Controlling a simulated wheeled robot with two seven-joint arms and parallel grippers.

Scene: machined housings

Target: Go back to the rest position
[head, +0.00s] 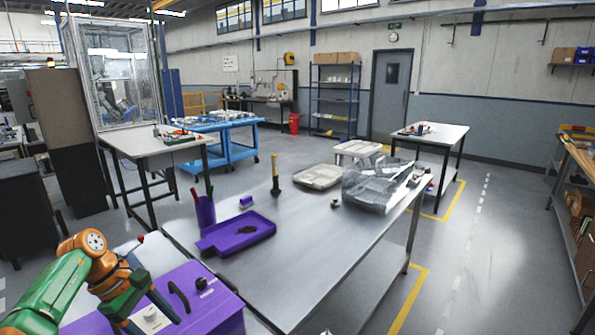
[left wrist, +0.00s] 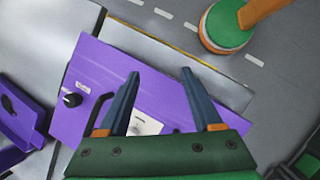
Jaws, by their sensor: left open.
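My left gripper (left wrist: 160,73) is open and empty in the left wrist view, its two dark fingers apart over a purple box (left wrist: 98,65). In the head view my green and orange left arm comes in at the lower left. The left gripper (head: 158,303) is there above the same purple box (head: 205,316). The box has a dark handle, a black knob and a pale label on top. Nothing is seen between the fingers. My right gripper is in neither view.
A metal table (head: 310,230) stands ahead, bearing a purple tray (head: 222,240), a purple cup of pens (head: 206,211), a yellow-handled tool (head: 275,175), a grey tray (head: 318,176) and a clear bin (head: 370,190). Floor to the right of it is open.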

